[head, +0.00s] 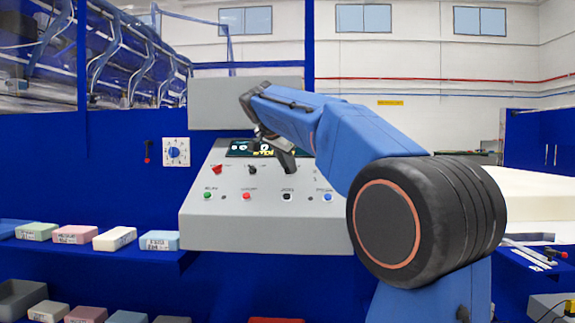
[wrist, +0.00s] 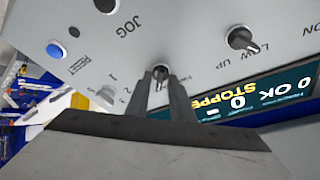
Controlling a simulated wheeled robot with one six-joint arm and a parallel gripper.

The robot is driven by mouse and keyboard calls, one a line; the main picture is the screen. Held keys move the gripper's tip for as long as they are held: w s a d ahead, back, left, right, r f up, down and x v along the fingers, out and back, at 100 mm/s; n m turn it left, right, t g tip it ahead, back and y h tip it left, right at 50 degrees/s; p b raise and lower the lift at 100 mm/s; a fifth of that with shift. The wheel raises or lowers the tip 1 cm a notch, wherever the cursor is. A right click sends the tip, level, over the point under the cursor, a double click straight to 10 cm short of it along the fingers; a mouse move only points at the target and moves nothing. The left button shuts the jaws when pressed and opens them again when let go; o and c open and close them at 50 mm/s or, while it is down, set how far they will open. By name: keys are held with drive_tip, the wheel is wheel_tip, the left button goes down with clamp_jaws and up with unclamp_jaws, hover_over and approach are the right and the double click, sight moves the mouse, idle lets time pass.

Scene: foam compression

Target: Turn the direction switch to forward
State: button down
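The grey control panel (head: 265,228) stands ahead with a row of switches above a row of buttons. My gripper (head: 285,165) is at the panel's upper row, right of a black knob (head: 252,169); my arm comes in from the right. In the wrist view the panel is upside down. There my gripper's fingertips (wrist: 160,76) stand on either side of a small dark switch knob (wrist: 160,71), with a narrow gap between the fingers. Its label is mostly covered, so I cannot read its setting. Whether the fingers touch the knob is unclear.
A knob marked LOW and UP (wrist: 242,38) sits close by, beside the display (wrist: 262,95) reading STOPPED. A red switch (head: 217,169) and green (head: 207,195), red (head: 247,195) and blue (head: 327,197) buttons are near. Foam blocks (head: 115,239) lie on the left shelf.

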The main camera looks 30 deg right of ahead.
drive_tip(key=shift+n, duration=0.4)
drive_tip(key=n+t, duration=0.1)
drive_tip(key=n, duration=0.1)
drive_tip(key=shift+s+n, duration=0.15)
drive_tip(key=shift+n, duration=0.25)
drive_tip(key=n, duration=0.2)
drive_tip(key=n+t+y, duration=0.1)
drive_tip(key=n, duration=0.2)
drive_tip(key=shift+d+y, duration=0.15)
drive_tip(key=shift+y, duration=0.15)
drive_tip(key=n, duration=0.2)
drive_tip(key=n+t+y, duration=0.1)
drive_tip(key=n, duration=0.2)
drive_tip(key=shift+d+y, duration=0.1)
drive_tip(key=shift+y, duration=0.2)
drive_tip(key=shift+n+y, duration=0.6)
drive_tip(key=shift+n, duration=1.5)
drive_tip(key=c, duration=1.9)
unclamp_jaws()
